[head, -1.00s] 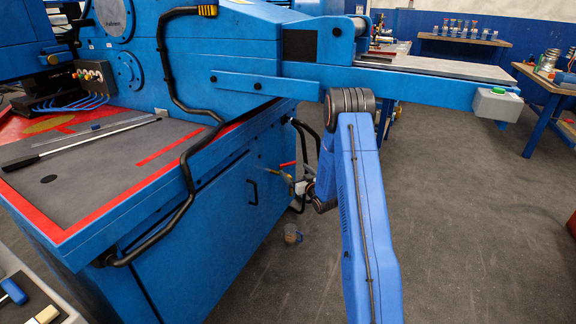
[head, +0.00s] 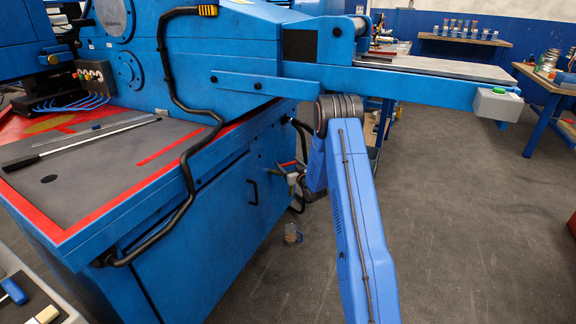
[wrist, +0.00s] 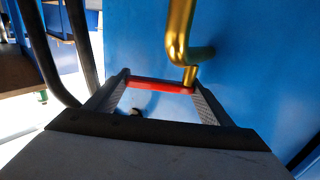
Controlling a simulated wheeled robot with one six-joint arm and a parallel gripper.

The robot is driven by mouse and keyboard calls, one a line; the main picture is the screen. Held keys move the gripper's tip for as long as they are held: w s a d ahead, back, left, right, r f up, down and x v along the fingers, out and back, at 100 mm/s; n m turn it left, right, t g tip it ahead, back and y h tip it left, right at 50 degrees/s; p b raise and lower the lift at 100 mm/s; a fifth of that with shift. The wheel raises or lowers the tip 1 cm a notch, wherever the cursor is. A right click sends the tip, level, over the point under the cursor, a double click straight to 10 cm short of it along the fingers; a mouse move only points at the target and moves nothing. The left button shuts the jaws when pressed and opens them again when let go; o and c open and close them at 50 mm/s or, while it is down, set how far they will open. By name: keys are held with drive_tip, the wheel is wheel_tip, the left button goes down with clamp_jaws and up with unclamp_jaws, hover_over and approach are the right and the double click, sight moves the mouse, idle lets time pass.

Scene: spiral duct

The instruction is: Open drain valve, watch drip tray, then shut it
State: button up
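The drain valve is a bent brass pipe (wrist: 180,35) with a red lever (wrist: 160,86), on the blue cabinet side. The red lever also shows in the head view (head: 287,163), roughly level. In the wrist view my gripper (wrist: 160,88) has its two grey textured fingers apart, with the lever lying across the space between their tips. I cannot tell whether a finger touches the lever. A small clear container with brownish contents (head: 291,235) stands on the floor below the valve. I cannot tell whether it is the drip tray; no other tray shows under the valve.
The blue machine cabinet (head: 215,235) with a black handle stands left of my arm. Black hoses (wrist: 80,45) run close to the left of my gripper. A blue beam (head: 420,84) with a grey button box crosses above my arm.

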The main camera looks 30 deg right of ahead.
drive_tip(key=c, duration=0.9)
drive_tip(key=shift+h, duration=0.4)
drive_tip(key=shift+s+a+m+h, duration=0.1)
drive_tip(key=shift+s+m+h, duration=0.1)
drive_tip(key=shift+m+h, duration=0.5)
drive_tip(key=shift+s+a+m+h, duration=0.1)
drive_tip(key=shift+s+m+h, duration=0.1)
drive_tip(key=shift+m+h, duration=0.45)
drive_tip(key=shift+s+m+g+h, duration=0.3)
drive_tip(key=shift+m+g+h, duration=0.4)
drive_tip(key=shift+h, duration=0.75)
drive_tip(key=shift+s+m+g+h, duration=0.25)
drive_tip(key=shift+m+g+h, duration=0.15)
drive_tip(key=shift+m+h, duration=0.8)
drive_tip(key=shift+n, duration=0.25)
drive_tip(key=o, duration=1.5)
